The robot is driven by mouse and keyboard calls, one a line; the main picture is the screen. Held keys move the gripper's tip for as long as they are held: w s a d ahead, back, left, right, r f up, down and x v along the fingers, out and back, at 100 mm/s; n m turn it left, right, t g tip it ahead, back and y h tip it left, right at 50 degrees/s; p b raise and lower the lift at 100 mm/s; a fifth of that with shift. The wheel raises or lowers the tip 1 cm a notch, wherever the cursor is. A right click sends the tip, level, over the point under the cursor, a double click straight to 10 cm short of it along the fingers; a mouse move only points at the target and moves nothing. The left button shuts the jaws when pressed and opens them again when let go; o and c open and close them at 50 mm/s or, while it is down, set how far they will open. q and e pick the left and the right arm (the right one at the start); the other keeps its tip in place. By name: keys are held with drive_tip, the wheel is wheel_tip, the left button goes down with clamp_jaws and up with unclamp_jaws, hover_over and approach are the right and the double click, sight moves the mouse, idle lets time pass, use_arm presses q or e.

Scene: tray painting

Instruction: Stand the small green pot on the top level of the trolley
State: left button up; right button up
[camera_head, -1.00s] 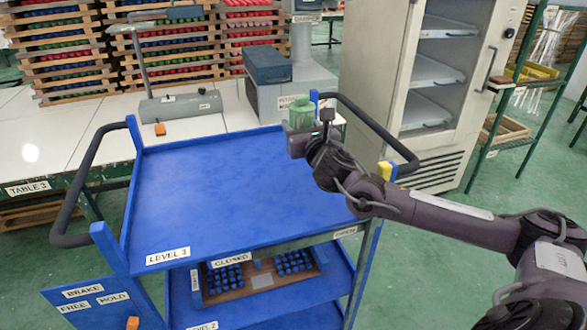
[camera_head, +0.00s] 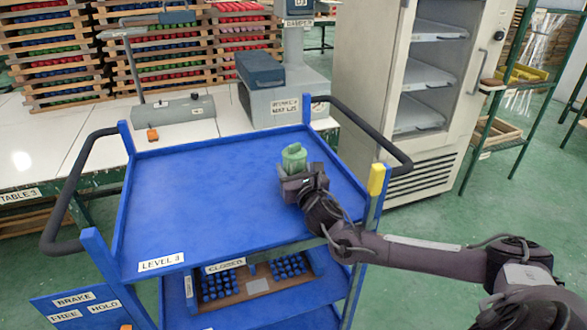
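The small green pot (camera_head: 294,156) is over the right part of the trolley's blue top level (camera_head: 200,195), labelled LEVEL 3. My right gripper (camera_head: 296,172) is at the pot, with its fingers around the pot's lower part. The pot looks upright. The gripper body hides the pot's base, so I cannot tell whether it touches the surface. My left gripper is not in view.
The top level is otherwise bare, with low raised rims. Dark handles (camera_head: 62,215) curve out at the left and right (camera_head: 365,125) ends. A tray of blue pieces (camera_head: 225,285) sits on the level below. A white table (camera_head: 55,135) and an open cabinet (camera_head: 425,80) stand behind.

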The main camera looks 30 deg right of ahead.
drive_tip(key=o, duration=0.7)
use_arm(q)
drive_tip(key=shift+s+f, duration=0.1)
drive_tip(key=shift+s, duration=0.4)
use_arm(e)
drive_tip(key=shift+r, duration=0.1)
